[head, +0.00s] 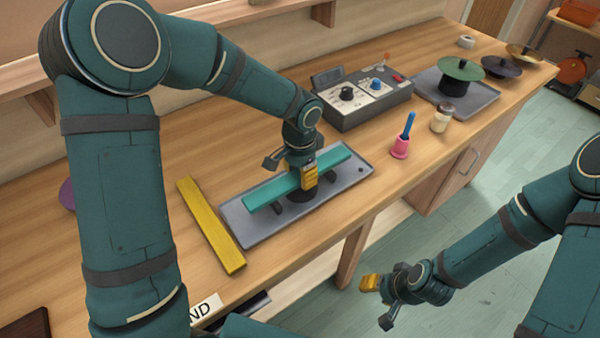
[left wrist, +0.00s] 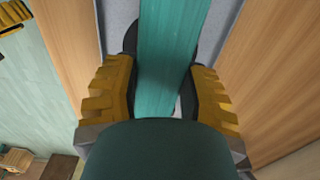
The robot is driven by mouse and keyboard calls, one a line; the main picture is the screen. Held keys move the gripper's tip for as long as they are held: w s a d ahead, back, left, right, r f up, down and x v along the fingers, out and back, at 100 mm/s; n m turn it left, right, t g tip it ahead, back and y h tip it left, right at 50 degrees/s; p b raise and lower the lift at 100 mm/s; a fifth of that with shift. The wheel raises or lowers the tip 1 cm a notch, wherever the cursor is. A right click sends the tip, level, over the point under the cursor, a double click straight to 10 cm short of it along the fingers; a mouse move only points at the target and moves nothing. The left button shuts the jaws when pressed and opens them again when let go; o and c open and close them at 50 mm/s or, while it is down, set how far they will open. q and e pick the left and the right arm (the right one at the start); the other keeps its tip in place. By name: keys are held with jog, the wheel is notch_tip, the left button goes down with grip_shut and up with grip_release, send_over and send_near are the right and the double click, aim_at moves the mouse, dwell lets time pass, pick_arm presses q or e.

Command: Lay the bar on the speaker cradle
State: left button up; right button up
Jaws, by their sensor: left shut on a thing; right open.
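The teal bar (head: 262,196) lies lengthwise over the grey tray, above the black speaker cradle (head: 300,196), whose dark supports show beneath it. My left gripper (head: 304,177) is shut on the teal bar near its middle, from above. In the left wrist view the bar (left wrist: 168,60) runs between the yellow finger pads, with dark rounded parts of the cradle (left wrist: 131,40) behind it. The gripper hides part of the cradle, and I cannot tell whether the bar touches it. My right gripper (head: 378,302) is open and empty, out over the floor in front of the bench.
The grey tray (head: 240,229) sits on the wooden bench. A yellow bar (head: 210,225) lies left of it. A control box (head: 362,97), a pink holder with a blue stick (head: 401,146), a jar (head: 441,118) and a second tray with a green disc (head: 461,69) stand right.

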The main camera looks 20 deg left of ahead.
pick_arm(q)
jog(key=shift+f, duration=0.1)
jog(key=shift+f+b, duration=0.45)
jog(key=shift+b, duration=0.05)
jog(key=o, duration=1.2)
jog(key=shift+r, duration=0.1)
jog(key=shift+r, duration=0.15)
notch_tip(320, 180, up, 13)
jog(key=p, duration=0.3)
